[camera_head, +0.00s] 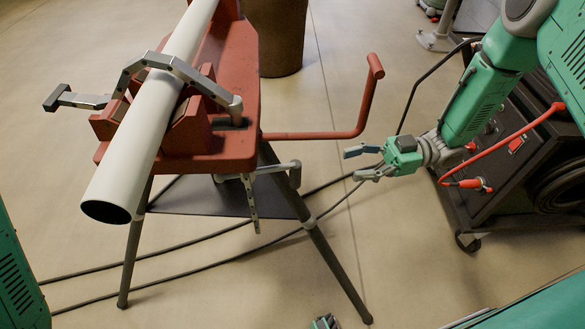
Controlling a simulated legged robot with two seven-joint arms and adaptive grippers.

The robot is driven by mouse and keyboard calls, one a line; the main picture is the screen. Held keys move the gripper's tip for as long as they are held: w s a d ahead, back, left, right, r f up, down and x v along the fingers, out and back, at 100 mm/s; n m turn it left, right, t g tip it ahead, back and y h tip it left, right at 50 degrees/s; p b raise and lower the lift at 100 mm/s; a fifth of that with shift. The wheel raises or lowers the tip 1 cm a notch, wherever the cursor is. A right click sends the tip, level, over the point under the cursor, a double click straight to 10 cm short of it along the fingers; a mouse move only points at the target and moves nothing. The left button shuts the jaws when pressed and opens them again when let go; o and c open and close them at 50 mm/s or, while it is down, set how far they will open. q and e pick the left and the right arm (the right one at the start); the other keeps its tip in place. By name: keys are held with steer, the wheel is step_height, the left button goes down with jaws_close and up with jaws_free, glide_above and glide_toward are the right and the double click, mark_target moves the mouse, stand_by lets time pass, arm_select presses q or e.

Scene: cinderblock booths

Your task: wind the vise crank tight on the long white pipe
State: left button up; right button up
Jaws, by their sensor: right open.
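The long white pipe (155,125) lies tilted across the red vise (222,143), its open end toward me at the lower left. A grey jointed yoke (178,66) arches over the pipe. A red crank (320,135) reaches right from the vise and bends up to a knob. My right gripper (353,165) is open and empty. It is below and right of the crank's bend, with a gap between in the picture.
The vise stands on dark tripod legs (332,265) with a shelf. A grey handle (262,172) sticks out under the vise. Black cables cross the floor behind the legs. A dark wheeled cart (490,205) stands at the right, a brown bin (277,35) at the back.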

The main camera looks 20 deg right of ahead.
mark_target(296, 175)
steer(key=a, duration=0.4)
steer(key=a+b, duration=0.1)
steer(key=a, duration=0.3)
steer(key=w+a, duration=0.1)
steer(key=a, duration=0.4)
steer(key=shift+b, duration=0.4)
jaws_close()
